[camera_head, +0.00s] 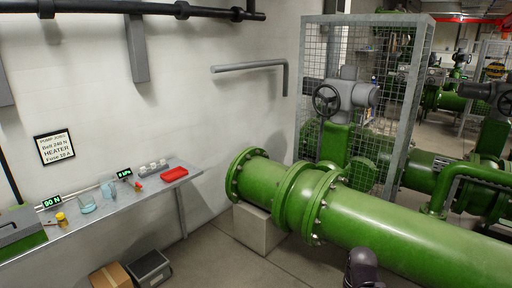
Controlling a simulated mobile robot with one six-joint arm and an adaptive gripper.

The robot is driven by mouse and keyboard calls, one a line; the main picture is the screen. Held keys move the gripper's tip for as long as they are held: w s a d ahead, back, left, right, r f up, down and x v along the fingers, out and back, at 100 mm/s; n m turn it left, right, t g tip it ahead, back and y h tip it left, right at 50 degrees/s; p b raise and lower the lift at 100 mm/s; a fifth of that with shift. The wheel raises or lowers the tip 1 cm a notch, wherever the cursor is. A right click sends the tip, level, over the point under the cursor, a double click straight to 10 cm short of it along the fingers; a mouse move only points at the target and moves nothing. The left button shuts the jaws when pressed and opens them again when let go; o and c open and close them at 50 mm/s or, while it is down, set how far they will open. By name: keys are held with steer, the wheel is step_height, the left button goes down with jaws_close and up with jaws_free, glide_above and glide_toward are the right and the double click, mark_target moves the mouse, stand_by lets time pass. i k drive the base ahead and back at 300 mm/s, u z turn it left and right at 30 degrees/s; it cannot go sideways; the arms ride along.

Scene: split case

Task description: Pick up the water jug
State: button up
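A pale blue, see-through vessel (87,204) that looks like the water jug stands upright on the grey wall shelf (140,197) at the left. It is small in the picture, and I cannot make out a handle. A second pale vessel (107,191) stands just to its right. My gripper is not in view. A dark rounded part at the bottom right of centre looks like a piece of my arm, well apart from the vessel.
A yellow container (62,220) stands left of the vessel; a red tray (174,174) lies toward the shelf's right end. A cardboard box (110,276) and dark bin (149,268) sit below. A large green pipe (370,215) fills the right. Floor between is clear.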

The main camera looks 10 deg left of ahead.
mark_target(107, 185)
steer(key=u, duration=0.15)
steer(key=i, duration=1.8)
steer(key=u, duration=0.75)
steer(key=i, duration=0.7)
steer(key=u, duration=1.1)
steer(key=i, duration=0.95)
steer(key=u, duration=0.6)
